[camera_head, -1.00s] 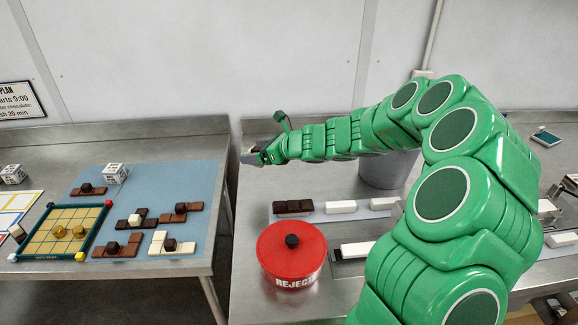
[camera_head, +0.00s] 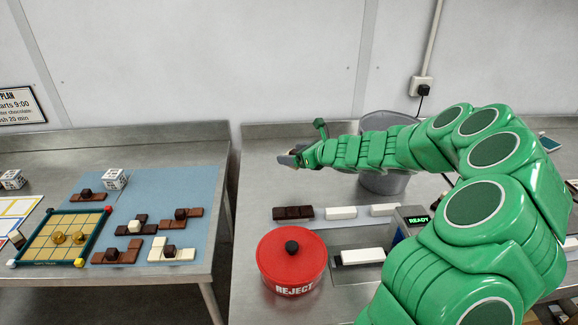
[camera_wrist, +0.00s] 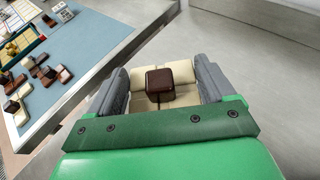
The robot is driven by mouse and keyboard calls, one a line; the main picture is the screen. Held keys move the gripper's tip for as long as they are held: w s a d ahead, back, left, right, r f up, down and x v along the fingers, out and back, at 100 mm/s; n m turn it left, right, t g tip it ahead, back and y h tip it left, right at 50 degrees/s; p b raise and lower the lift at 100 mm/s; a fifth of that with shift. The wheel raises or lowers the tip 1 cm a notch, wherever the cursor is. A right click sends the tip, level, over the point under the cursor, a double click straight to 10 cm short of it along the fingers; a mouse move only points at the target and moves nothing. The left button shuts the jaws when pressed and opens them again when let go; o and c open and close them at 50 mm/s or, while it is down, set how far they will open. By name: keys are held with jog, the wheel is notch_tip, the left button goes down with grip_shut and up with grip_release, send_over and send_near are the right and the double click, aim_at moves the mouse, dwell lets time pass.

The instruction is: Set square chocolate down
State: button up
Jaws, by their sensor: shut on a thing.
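My gripper (camera_head: 287,159) is shut on the square chocolate, a cream block of squares with a dark brown cube on top. The square chocolate (camera_wrist: 181,77) sits between the two grey fingers in the wrist view. In the head view the gripper is held above the back left of the right steel table, and the chocolate is too small there to make out. The fingers cover the chocolate's sides, and its underside is hidden.
A red reject tub (camera_head: 291,262) stands at the front of the right table, with a dark bar (camera_head: 293,213) and white bars behind it. A grey bucket (camera_head: 387,175) stands behind my arm. On the left table, a blue mat (camera_head: 203,184) holds several chocolates beside a gridded tray (camera_head: 83,225).

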jog(key=w, duration=0.1)
jog(key=w+f, duration=0.1)
jog(key=w, duration=0.1)
jog(key=w+f, duration=0.1)
jog(key=shift+w+a+f, duration=0.2)
jog(key=shift+w+a, duration=0.05)
jog(key=shift+w, duration=0.15)
send_over(289, 171)
jog(key=shift+s+f, duration=0.1)
jog(key=shift+f, duration=4.15)
jog(key=shift+f, duration=0.1)
jog(key=o, duration=0.9)
